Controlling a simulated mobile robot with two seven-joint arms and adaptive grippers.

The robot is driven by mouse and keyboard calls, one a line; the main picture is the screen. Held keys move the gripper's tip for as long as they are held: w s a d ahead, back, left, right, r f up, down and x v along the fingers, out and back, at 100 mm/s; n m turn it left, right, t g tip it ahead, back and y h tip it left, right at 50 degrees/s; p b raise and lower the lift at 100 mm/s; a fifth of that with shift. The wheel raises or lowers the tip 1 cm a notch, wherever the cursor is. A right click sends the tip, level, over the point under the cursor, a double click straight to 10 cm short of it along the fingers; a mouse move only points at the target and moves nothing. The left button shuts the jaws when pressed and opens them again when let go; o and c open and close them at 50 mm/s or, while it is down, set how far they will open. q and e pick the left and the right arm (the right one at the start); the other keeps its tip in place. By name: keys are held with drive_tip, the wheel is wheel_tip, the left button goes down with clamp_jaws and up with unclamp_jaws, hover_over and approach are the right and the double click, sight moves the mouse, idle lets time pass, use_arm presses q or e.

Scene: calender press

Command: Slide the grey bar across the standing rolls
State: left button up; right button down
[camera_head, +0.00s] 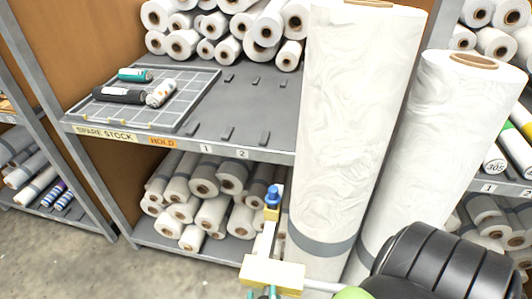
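Two big white standing rolls, a nearer one (345,130) and one to its right (432,150), lean in front of the rack. A light grey bar (322,286) crosses low in front of the nearer roll, from a pale yellow block (272,272) toward the lower right. Its right end is hidden by lime-green and black ribbed parts. A pale post with a blue knob (272,196) rises from the block. My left gripper (264,294) seems to show only as small teal pieces under the block, cut by the bottom edge; its opening cannot be told. My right gripper cannot be made out.
A grey shelf (245,105) carries a gridded tray (180,106) with three small rolls. White rolls lie stacked above and below it (208,188). Another rack stands at the right edge. Bare concrete floor (90,260) is at lower left.

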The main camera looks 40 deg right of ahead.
use_arm(q)
drive_tip(key=shift+s+a+f, duration=0.15)
drive_tip(key=shift+a, duration=0.1)
drive_tip(key=v, duration=1.1)
drive_tip(key=shift+s+r, duration=0.2)
